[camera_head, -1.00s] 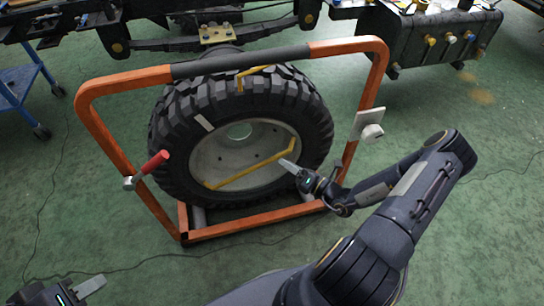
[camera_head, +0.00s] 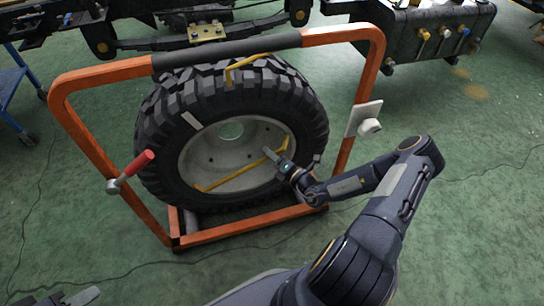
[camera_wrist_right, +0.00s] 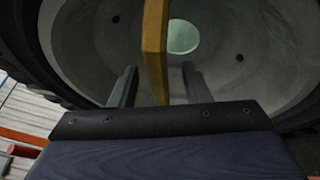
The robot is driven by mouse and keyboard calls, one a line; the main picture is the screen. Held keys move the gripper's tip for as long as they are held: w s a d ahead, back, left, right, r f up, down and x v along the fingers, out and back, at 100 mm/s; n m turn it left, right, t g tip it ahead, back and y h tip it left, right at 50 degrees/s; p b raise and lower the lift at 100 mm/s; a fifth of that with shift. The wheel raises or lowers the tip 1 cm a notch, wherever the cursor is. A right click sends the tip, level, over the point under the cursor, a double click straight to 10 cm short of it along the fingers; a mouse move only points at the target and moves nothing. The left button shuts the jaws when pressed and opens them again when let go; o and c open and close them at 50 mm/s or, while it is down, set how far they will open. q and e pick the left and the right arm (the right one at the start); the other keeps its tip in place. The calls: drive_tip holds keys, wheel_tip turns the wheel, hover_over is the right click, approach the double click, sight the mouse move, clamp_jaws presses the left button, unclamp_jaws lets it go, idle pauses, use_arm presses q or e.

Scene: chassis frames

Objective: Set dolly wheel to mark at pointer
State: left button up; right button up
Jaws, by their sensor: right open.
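The dolly wheel (camera_head: 172,118) stands upright in an orange tube frame (camera_head: 100,75). It has a black knobbly tyre, a grey rim (camera_head: 205,155) and a pale mark (camera_head: 191,120) on the tyre's upper left. A yellow bar (camera_head: 235,178) crosses the lower rim. A yellow bent pointer (camera_head: 232,70) sits over the tyre's top. My right gripper (camera_head: 275,155) is at the bar's right end. In the right wrist view its open fingers (camera_wrist_right: 158,88) stand either side of the yellow bar (camera_wrist_right: 154,45); contact cannot be told. My left gripper (camera_head: 82,297) is partly cut off at lower left.
A red-handled lever (camera_head: 143,164) is on the frame's left post. A white plate with a round knob (camera_head: 369,126) is on the right post. A dark vehicle chassis (camera_head: 430,30) stands behind. Green floor is clear in front.

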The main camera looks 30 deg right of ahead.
clamp_jaws()
drive_tip(key=shift+f, duration=0.1)
